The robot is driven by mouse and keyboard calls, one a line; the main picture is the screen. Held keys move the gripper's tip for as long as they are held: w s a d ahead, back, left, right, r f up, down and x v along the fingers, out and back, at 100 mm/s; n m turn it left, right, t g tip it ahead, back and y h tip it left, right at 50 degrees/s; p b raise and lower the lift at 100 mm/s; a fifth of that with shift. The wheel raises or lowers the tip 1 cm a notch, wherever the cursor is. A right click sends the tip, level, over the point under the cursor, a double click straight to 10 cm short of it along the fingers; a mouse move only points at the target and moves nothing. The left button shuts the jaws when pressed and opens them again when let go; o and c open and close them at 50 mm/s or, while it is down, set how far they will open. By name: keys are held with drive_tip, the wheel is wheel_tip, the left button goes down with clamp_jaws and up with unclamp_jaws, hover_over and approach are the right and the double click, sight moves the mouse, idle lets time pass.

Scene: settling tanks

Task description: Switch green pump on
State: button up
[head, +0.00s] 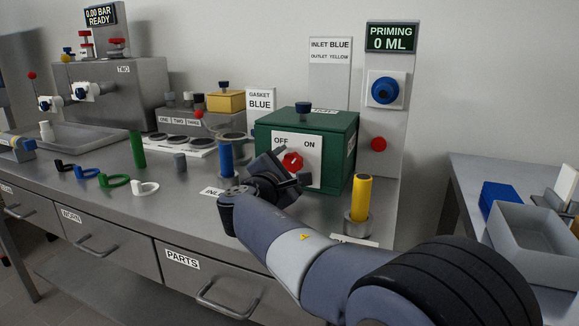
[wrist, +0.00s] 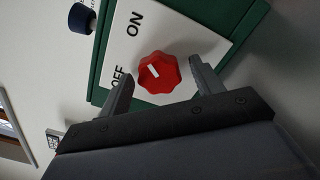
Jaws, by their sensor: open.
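The green pump (head: 265,133) is a green box on the bench with a white front plate. The plate bears a red knob (head: 291,163) between the words OFF and ON. In the wrist view the red knob (wrist: 158,73) has a white mark that points toward OFF. My gripper (head: 287,172) is in front of the plate and partly covers it in the head view. In the wrist view my gripper (wrist: 158,88) is open, with one finger on each side of the knob. I cannot tell whether the fingers touch it.
A blue cylinder (head: 226,160) stands left of the pump and a yellow cylinder (head: 361,193) right of it. A panel (head: 391,37) reads PRIMING 0 ML, with a blue port and a red button (head: 379,144). Coloured rings (head: 115,181) lie on the bench at left. A grey bin (head: 530,245) stands at right.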

drive_tip(key=p+v, duration=0.1)
drive_tip(key=v, duration=1)
drive_tip(key=shift+p, duration=0.4)
drive_tip(key=shift+w, duration=0.1)
drive_tip(key=b+x, duration=0.1)
drive_tip(key=x, duration=0.9)
drive_tip(key=shift+w+d+b, duration=0.1)
drive_tip(key=shift+w+b, duration=0.15)
drive_tip(key=shift+b, duration=0.15)
drive_tip(key=shift+w+d, duration=0.1)
drive_tip(key=shift+w, duration=0.1)
drive_tip(key=shift+s, duration=0.1)
